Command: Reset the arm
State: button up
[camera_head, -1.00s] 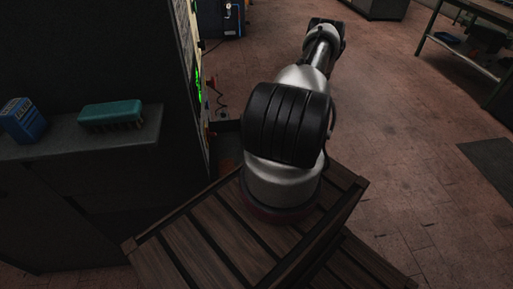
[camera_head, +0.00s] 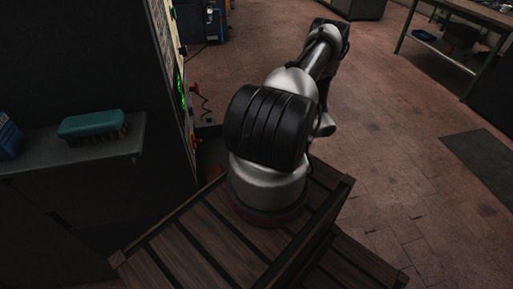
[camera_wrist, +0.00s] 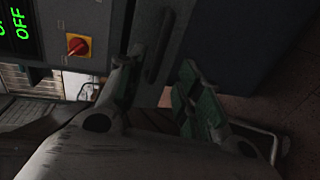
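My arm (camera_head: 268,128) shows in the head view, folded at a thick black joint and reaching away toward the upper right. My gripper is hidden behind the arm there. In the wrist view my gripper (camera_wrist: 160,66) is open, with a clear gap between its two fingers and green pads on their inner sides. Nothing shows between the fingers. The front of a grey machine lies beyond them, with a dark vertical handle (camera_wrist: 159,48) behind the gap. I cannot tell how far the fingertips are from it.
A red knob on a yellow plate (camera_wrist: 77,44) and a green OFF display (camera_wrist: 17,22) are on the machine. A teal brush (camera_head: 92,125) and part of a blue box (camera_head: 8,137) rest on a grey shelf (camera_head: 60,157) at left. Brick floor (camera_head: 385,150) at right is open, with a workbench (camera_head: 462,22) beyond.

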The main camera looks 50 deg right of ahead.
jog(key=shift+v, duration=0.9)
